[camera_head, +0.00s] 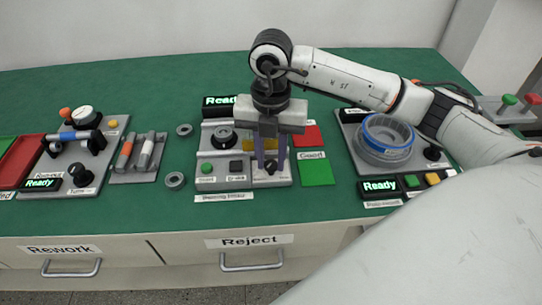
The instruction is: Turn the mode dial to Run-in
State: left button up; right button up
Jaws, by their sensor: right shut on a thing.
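My right gripper (271,160) reaches down from above onto the front right of the middle grey station (207,185). Its fingers are shut on a small dark dial (271,168), mostly hidden between the fingertips; I take it for the mode dial. The dial's markings and pointer are too small to read here. The station's display (221,101) reads "Ready" in part, its right side covered by the gripper. My left gripper is not in view.
A green button (207,168) and a dark square button (236,167) lie left of the dial. Green (317,172) and red (306,135) pads lie to the right. Other stations stand at left (107,128) and right (352,117). Loose rings (175,180) lie on the green table.

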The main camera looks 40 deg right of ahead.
aim_at(271, 163)
jog(key=o, duration=0.8)
jog(key=shift+c, duration=0.2)
jog(key=shift+r, duration=0.1)
notch_tip(271, 163, up, 10)
jog(key=shift+p, duration=0.3)
jog(key=shift+r, duration=0.1)
